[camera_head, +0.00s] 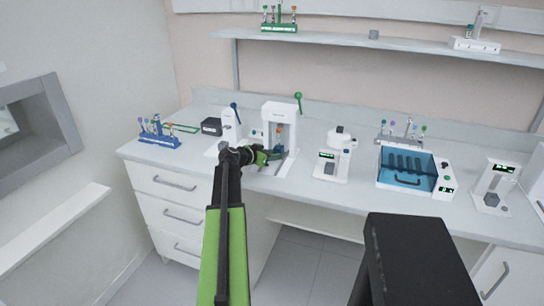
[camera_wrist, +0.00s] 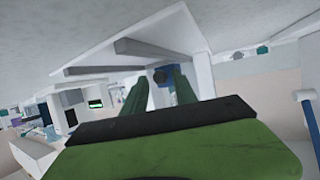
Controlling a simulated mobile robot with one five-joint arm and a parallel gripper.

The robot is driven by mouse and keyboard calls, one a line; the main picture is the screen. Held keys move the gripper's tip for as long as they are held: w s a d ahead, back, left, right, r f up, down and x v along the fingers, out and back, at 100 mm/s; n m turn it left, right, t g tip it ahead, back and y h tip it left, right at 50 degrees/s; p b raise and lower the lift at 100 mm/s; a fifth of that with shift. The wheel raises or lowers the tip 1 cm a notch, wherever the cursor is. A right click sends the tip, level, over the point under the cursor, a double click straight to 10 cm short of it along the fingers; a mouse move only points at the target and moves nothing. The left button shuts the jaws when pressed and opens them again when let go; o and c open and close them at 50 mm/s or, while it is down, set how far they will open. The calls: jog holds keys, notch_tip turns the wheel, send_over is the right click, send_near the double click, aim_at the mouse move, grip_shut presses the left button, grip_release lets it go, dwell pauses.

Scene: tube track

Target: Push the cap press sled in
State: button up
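The cap press (camera_head: 281,110) is a white upright frame on the bench with a green-knobbed lever at its right. Its base (camera_head: 283,168) carries dark rails that run toward the front. A small blue part, seemingly the sled (camera_head: 279,150), sits low in the press opening, partly hidden by my gripper. My gripper (camera_head: 272,155) is at the front of the opening. In the wrist view my two green fingers (camera_wrist: 160,88) stand apart, with a blue part (camera_wrist: 165,74) just beyond their tips. I cannot tell whether they touch it.
A white device with a blue knob (camera_head: 230,122) stands close on the left. A black box (camera_head: 211,126) and a blue tube rack (camera_head: 159,139) are farther left. A white machine (camera_head: 333,158) and a blue-lidded bath (camera_head: 407,170) stand to the right.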

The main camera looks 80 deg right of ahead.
grip_shut()
dwell(1.2)
